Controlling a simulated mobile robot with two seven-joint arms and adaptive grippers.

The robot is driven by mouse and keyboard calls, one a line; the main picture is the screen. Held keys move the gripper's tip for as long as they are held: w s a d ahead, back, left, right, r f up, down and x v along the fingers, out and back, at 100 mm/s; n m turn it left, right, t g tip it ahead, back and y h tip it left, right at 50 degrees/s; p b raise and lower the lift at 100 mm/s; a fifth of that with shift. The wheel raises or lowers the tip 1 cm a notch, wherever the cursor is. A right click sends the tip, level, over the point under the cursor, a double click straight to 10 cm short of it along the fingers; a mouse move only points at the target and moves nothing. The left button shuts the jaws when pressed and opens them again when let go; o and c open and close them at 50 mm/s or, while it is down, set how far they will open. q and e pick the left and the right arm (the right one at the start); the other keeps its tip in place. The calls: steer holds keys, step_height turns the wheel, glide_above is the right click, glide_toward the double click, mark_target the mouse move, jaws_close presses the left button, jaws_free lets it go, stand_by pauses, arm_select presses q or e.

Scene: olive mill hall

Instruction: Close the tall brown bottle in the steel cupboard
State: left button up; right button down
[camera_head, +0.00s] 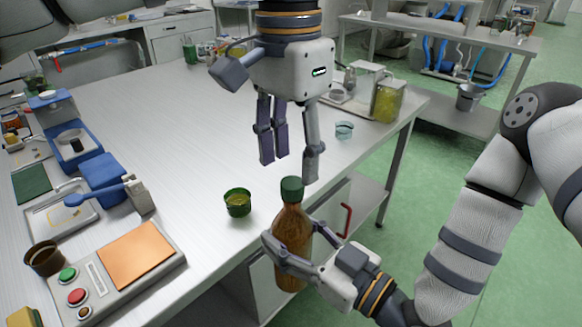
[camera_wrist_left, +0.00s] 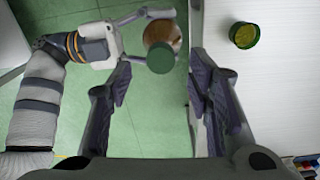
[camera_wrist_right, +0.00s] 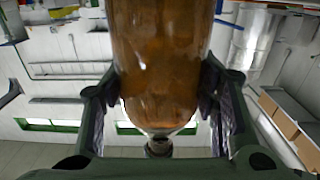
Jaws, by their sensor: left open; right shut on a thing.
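The tall brown bottle (camera_head: 292,235) has a green cap (camera_head: 291,189) on its top; whether the cap is tight cannot be told. My right gripper (camera_head: 297,243) is shut around the bottle's body and holds it nearly upright at the table's front edge. In the right wrist view the bottle (camera_wrist_right: 160,60) sits between both fingers. My left gripper (camera_head: 289,168) is open and empty just above the cap, pointing down. In the left wrist view the cap (camera_wrist_left: 161,58) lies between and beyond the open fingers. The steel cupboard (camera_head: 335,215) with a red handle is partly hidden under the table.
A small green cup (camera_head: 238,202) stands on the table left of the bottle. A control box (camera_head: 110,280) with buttons and blue equipment (camera_head: 80,145) fill the left side. A glass (camera_head: 344,130) and a yellow jar (camera_head: 388,101) stand at right. The table's middle is clear.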

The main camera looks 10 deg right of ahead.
arm_select(q)
steer(key=shift+r, duration=0.6)
steer(key=shift+c, duration=0.3)
